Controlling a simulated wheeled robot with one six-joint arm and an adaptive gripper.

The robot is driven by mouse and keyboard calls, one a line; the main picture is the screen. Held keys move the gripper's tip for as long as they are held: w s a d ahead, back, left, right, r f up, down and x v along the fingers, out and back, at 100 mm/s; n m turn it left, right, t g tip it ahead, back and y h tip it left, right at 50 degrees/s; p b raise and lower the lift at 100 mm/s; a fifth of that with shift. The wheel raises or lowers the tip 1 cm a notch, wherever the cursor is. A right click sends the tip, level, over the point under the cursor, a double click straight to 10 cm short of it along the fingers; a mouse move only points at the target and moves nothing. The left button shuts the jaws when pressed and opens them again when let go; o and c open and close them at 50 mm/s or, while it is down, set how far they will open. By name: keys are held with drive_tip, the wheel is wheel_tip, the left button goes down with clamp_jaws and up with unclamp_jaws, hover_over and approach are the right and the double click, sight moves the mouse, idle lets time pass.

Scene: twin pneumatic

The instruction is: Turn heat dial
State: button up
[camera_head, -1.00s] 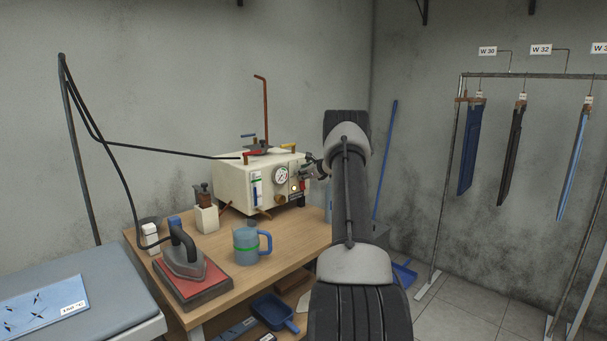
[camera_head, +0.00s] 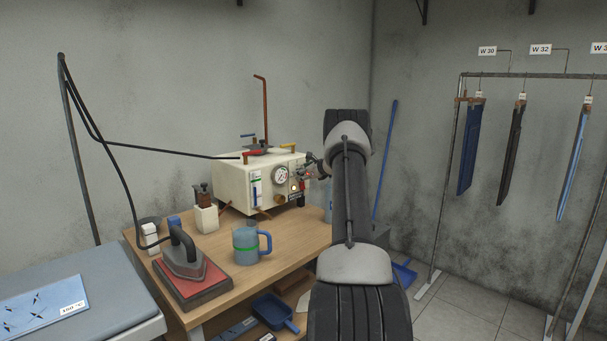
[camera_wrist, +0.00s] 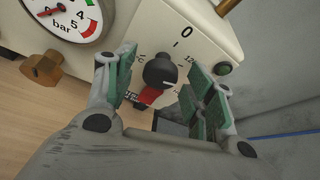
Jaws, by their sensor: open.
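The heat dial is a round black knob (camera_wrist: 160,71) with a pale pointer line, set on a white scale plate marked 0 at the top, on the front of the cream boiler box (camera_head: 237,187). In the wrist view my gripper (camera_wrist: 164,82) is open, with one green-padded finger on each side of the knob. Whether either pad touches the knob cannot be told. In the head view my arm hides part of the area, and the gripper (camera_head: 310,168) shows small at the box's right front.
A pressure gauge (camera_wrist: 62,18) sits left of the dial, with a brass fitting (camera_wrist: 40,69) below it. A red part (camera_wrist: 148,95) lies just under the knob. The wooden table (camera_head: 290,240) holds a mug (camera_head: 246,246) and an iron (camera_head: 183,258). Jeans hang at the right.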

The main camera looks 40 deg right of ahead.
drive_tip(key=v, duration=1.1)
drive_tip(key=shift+s+r, duration=0.2)
drive_tip(key=shift+s, duration=0.05)
drive_tip(key=shift+d, duration=0.1)
